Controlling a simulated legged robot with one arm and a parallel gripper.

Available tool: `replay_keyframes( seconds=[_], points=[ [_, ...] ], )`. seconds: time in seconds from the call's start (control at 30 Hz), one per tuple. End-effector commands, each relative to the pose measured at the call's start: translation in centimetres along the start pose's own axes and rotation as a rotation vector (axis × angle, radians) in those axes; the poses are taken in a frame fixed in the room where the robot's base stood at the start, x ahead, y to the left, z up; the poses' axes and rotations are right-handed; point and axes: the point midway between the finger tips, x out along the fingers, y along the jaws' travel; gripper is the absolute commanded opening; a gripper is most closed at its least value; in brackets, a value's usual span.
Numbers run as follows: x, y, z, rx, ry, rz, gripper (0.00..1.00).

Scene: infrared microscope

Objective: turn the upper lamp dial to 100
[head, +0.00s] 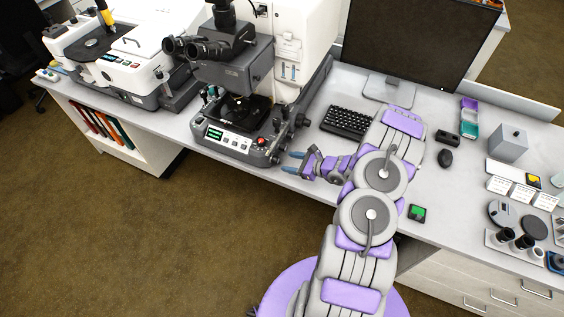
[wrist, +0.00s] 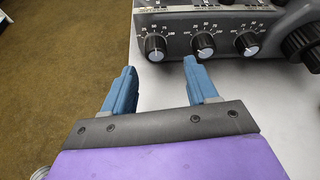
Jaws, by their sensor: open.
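The microscope (head: 235,105) stands on the bench, left of my gripper in the head view. Which is the upper lamp dial I cannot tell; the panel's top is cut off. My gripper (wrist: 160,74) is open and empty, its blue fingers apart, short of the dials and touching none. In the head view my gripper (head: 292,162) points at the microscope base.
A large black knob (wrist: 305,45) sits right of the dials. A keyboard (head: 347,122) and a monitor (head: 412,40) stand behind my arm. A mouse (head: 445,158) and a green-topped block (head: 417,212) lie to the right. Bare bench top lies below the dials.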

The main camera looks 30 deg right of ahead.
Motion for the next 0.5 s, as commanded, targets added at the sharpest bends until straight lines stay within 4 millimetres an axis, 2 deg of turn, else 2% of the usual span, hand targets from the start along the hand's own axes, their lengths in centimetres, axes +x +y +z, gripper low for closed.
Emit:
replay_keyframes(
  seconds=[0.03, 0.2, 0.5],
  points=[
    [1.1, 0.2, -0.1, -0.002, 0.000, 0.004, 0.58],
    [3.4, 0.2, 0.0, -0.003, 0.000, 0.003, 0.58],
    [4.5, 0.0, 0.0, 0.001, -0.004, 0.001, 0.58]
  ],
)
